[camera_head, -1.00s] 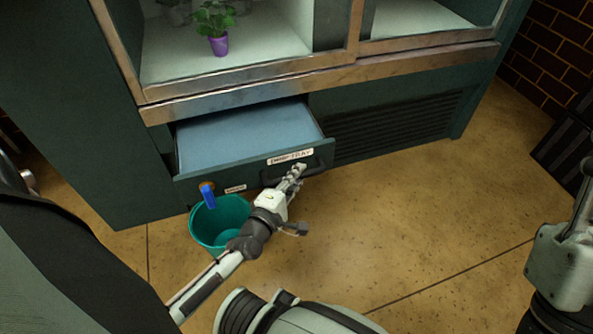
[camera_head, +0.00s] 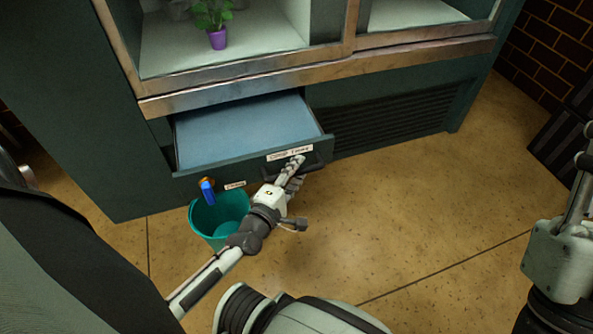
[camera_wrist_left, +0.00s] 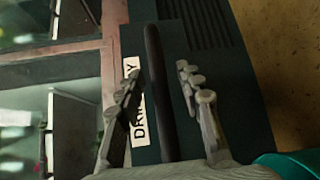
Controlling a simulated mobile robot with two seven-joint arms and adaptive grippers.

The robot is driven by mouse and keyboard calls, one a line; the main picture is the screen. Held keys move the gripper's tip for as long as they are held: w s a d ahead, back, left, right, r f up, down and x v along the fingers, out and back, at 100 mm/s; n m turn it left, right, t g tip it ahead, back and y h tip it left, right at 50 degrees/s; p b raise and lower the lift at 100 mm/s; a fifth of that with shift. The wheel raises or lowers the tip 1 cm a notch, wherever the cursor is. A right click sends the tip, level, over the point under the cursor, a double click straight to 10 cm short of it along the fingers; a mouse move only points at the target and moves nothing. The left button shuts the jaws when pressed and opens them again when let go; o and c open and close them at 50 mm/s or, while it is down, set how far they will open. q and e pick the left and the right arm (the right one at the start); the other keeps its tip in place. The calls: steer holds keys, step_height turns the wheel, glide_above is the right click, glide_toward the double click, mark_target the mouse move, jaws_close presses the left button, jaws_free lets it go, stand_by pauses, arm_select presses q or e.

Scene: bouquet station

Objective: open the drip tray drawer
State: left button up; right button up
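The drip tray drawer (camera_head: 245,125) is pulled out from the dark green cabinet, and its blue-grey inside shows in the head view. Its front carries a white label and a dark bar handle, which crosses the left wrist view (camera_wrist_left: 157,90). My left gripper (camera_head: 298,172) is at this handle. In the left wrist view its two fingers (camera_wrist_left: 158,90) stand apart, one on each side of the bar, with visible gaps. My right gripper is not in view; only part of my right arm shows at the right edge.
A teal bucket (camera_head: 215,220) stands on the floor below the drawer's left end, under a blue-handled tap (camera_head: 207,190). A purple pot with a plant (camera_head: 217,38) stands in the cabinet above. The floor (camera_head: 420,200) to the right is clear.

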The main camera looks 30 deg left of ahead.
arm_select(q)
steer(key=s+r, duration=0.1)
steer(key=s, duration=1.1)
steer(key=shift+d+r, duration=0.35)
steer(key=shift+d, duration=0.05)
